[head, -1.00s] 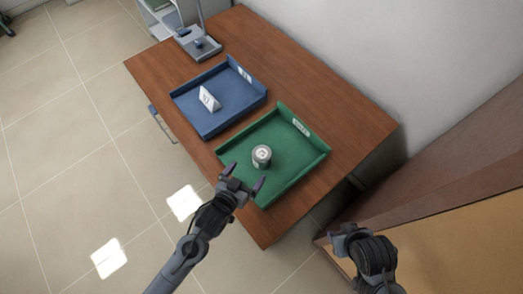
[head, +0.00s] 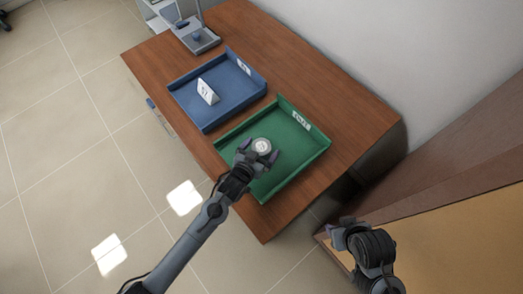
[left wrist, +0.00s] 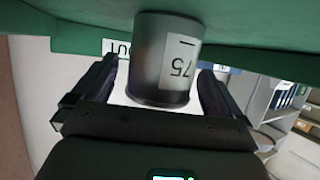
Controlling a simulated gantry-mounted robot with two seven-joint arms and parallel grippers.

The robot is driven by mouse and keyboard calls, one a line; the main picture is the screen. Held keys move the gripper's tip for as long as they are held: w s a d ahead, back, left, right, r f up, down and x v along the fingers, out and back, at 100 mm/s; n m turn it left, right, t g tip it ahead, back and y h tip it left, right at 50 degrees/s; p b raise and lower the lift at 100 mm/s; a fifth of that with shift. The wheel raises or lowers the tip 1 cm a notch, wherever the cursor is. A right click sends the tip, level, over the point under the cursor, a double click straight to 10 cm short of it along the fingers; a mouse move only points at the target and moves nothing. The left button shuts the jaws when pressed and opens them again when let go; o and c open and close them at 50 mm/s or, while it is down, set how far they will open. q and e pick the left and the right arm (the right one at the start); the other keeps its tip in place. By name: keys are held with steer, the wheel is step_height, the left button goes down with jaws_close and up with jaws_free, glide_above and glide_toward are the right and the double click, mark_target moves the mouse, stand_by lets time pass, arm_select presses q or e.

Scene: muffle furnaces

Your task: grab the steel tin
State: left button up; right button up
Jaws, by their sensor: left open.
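The steel tin (head: 263,146) is a small grey cylinder with a pale top, upright in the green tray (head: 314,158). In the left wrist view the tin (left wrist: 149,62) has a white label marked 75. My left gripper (head: 258,155) is open, with one finger on each side of the tin; I see gaps between the tin and both fingers (left wrist: 158,72). My right gripper (head: 343,230) is off the desk at the lower right, and its jaws are too small to read.
A blue tray (head: 225,108) with a white tent card (head: 208,92) lies beside the green one on the wooden desk (head: 365,115). A grey stand (head: 198,40) is at the desk's far end. Low tray walls surround the tin. A wooden panel (head: 450,235) is at the right.

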arm_select(q)
steer(key=shift+w+d+f, duration=0.15)
steer(key=shift+w+f, duration=0.05)
steer(key=shift+w, duration=0.05)
steer(key=c, duration=1.2)
steer(key=shift+o, duration=0.2)
steer(key=shift+r, duration=0.2)
